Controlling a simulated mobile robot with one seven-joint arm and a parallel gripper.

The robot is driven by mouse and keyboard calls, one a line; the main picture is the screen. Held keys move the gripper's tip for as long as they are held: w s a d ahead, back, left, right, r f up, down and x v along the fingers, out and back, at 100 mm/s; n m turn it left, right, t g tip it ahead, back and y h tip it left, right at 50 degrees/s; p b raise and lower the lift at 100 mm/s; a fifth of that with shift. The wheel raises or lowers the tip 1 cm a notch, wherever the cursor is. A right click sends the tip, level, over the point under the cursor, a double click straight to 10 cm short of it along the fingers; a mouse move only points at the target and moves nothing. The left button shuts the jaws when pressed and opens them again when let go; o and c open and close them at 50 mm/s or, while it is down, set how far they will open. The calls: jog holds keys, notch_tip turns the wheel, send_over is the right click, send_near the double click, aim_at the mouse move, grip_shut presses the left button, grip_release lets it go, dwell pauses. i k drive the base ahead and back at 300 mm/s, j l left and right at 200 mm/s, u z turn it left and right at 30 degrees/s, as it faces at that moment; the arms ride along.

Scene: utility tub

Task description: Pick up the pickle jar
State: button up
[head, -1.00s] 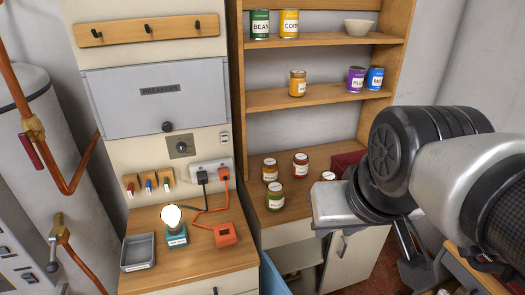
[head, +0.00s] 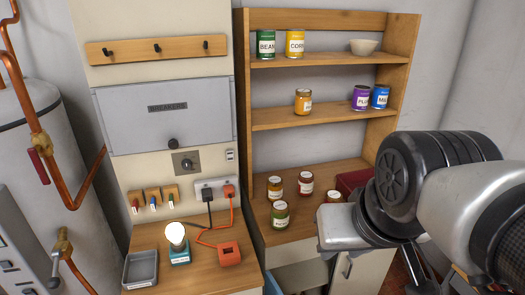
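A jar with green contents (head: 280,215), probably the pickle jar, stands upright on the lower wooden counter, in front of two other jars; its label is too small to read. My gripper (head: 342,229) is at the right, beside the counter and to the right of the green jar, apart from it in the picture. I see its pale housing and the dark wrist behind it. Its fingers do not show clearly, so I cannot tell if they are open or shut.
A brown jar (head: 274,188) and a red jar (head: 306,183) stand behind the green one. Another jar (head: 334,197) is partly hidden by my gripper. Cans and an orange jar (head: 303,101) sit on the shelves. A lamp (head: 177,242) and tray (head: 141,269) stand on the left counter.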

aim_at(280, 211)
jog(key=j+z, duration=0.65)
jog(key=j, duration=0.1)
